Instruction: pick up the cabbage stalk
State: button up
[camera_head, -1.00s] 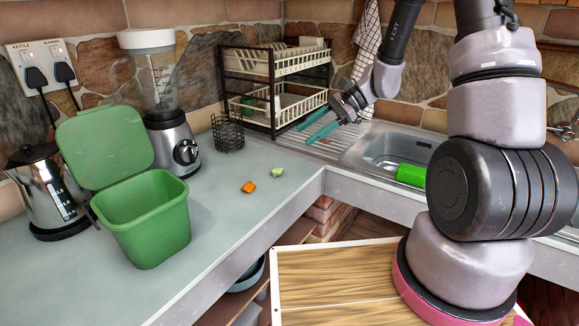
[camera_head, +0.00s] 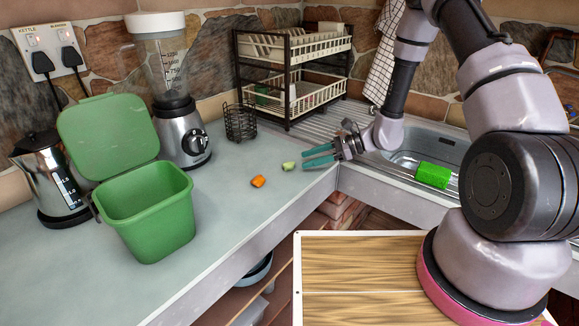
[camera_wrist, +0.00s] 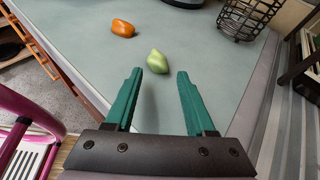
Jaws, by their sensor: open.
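The cabbage stalk is a small pale green piece (camera_head: 288,166) lying on the grey counter near its inner corner. In the wrist view it (camera_wrist: 157,62) lies just beyond the fingertips, roughly centred between them. My gripper (camera_head: 305,158) has teal fingers and is low over the counter, to the right of the stalk and pointing left at it. In the wrist view my gripper (camera_wrist: 155,72) is open, with nothing between its fingers.
An orange piece (camera_head: 258,181) lies left of the stalk. A black wire basket (camera_head: 240,122), a dish rack (camera_head: 290,75) and a blender (camera_head: 180,130) stand behind. A green lidded bin (camera_head: 150,215) is at left. The sink (camera_head: 400,160) holds a bright green block (camera_head: 433,175).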

aim_at(294, 163)
jog(key=x, duration=0.5)
jog(key=shift+s, duration=0.2)
grip_shut()
jog(key=shift+r, duration=0.1)
notch_tip(294, 163, up, 10)
dwell(0.4)
